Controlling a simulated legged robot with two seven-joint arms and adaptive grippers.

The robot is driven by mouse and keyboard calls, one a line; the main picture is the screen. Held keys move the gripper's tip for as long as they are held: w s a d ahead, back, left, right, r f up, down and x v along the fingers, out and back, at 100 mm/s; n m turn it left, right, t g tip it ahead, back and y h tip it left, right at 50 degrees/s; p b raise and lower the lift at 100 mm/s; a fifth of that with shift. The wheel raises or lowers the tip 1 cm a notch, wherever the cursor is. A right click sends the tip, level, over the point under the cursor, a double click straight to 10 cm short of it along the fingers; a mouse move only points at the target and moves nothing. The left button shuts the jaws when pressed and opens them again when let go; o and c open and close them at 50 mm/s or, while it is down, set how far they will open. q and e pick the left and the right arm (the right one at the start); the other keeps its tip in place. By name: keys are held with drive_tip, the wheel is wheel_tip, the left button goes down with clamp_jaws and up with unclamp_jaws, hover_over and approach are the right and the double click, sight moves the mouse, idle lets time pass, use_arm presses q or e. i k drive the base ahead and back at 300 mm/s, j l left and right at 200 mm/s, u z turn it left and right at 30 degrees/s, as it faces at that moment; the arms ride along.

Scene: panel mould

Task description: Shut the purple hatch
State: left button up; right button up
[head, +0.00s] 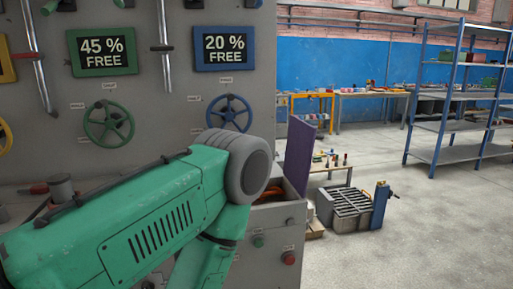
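The purple hatch (299,156) stands open and roughly upright at the right end of the grey panel, above a box-like grey compartment (287,215). Something orange shows inside the compartment beside my arm. My green arm comes in from the left and crosses in front of the panel, covering part of the compartment. The arm's far end runs down out of the bottom of the picture. Neither gripper is in view, so I cannot see whether either one touches the hatch.
The panel carries a green handwheel (108,124), a blue handwheel (230,114) and two display signs. A red button (289,258) and a green button (258,240) sit on the compartment's front. Open floor (400,240) lies to the right, with a shelf rack (462,100) farther back.

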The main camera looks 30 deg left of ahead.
sight(302, 136)
drive_tip(key=i+l+u, duration=0.25)
drive_tip(key=l+u, duration=0.25)
drive_tip(key=i+l+u, duration=0.2)
drive_tip(key=l+u, duration=0.75)
drive_tip(key=l, duration=0.2)
drive_tip(key=l+u, duration=0.45)
drive_tip(key=l, duration=0.15)
